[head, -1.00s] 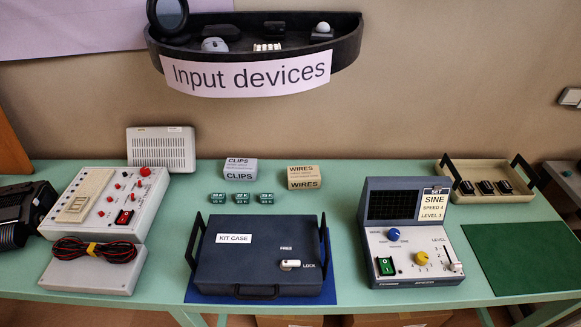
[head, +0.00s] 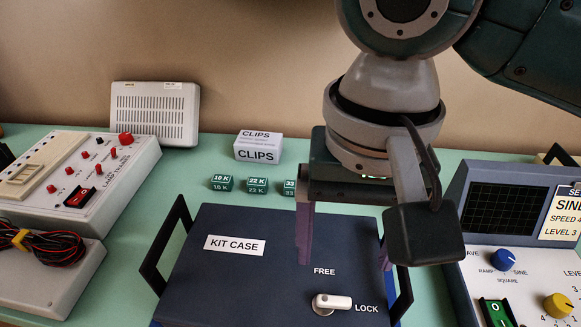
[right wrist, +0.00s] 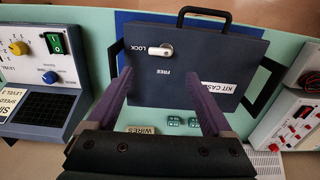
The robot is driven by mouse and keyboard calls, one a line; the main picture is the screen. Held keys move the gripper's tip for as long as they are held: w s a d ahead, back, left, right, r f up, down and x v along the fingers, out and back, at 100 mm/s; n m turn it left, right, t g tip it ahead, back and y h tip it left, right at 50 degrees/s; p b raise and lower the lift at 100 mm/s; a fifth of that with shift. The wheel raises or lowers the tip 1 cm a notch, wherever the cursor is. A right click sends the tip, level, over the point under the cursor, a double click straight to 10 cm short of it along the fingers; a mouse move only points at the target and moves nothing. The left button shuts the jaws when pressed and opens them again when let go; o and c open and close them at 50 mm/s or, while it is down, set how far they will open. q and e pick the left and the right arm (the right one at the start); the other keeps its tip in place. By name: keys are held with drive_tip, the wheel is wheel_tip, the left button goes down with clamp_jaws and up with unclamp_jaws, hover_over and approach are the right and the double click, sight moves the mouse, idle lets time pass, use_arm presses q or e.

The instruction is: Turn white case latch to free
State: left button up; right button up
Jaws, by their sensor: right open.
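The white latch (head: 332,302) sits on the lid of the dark blue kit case (head: 230,280). Its handle lies sideways, pointing right toward the word LOCK; the word FREE is printed above it. The latch also shows in the right wrist view (right wrist: 160,50), upside down. My right gripper (head: 345,262) is above the case lid, behind the latch, with its purple fingers apart and nothing between them. In the right wrist view its fingers (right wrist: 163,88) spread wide, with the latch beyond the tips and not touched. My left gripper is not in view.
A signal device (head: 505,215) with knobs stands close right of the case. A lab trainer box (head: 75,175) stands at the left. A CLIPS box (head: 258,146) and small green blocks (head: 222,183) sit behind the case.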

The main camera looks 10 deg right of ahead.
sight(335, 299)
drive_tip(key=f+b, duration=0.1)
drive_tip(key=f, duration=0.7)
drive_tip(key=shift+s+f+b, duration=0.15)
drive_tip(key=shift+s+b, duration=0.05)
drive_tip(key=shift+b, duration=0.1)
drive_tip(key=shift+f, duration=0.7)
clamp_jaws()
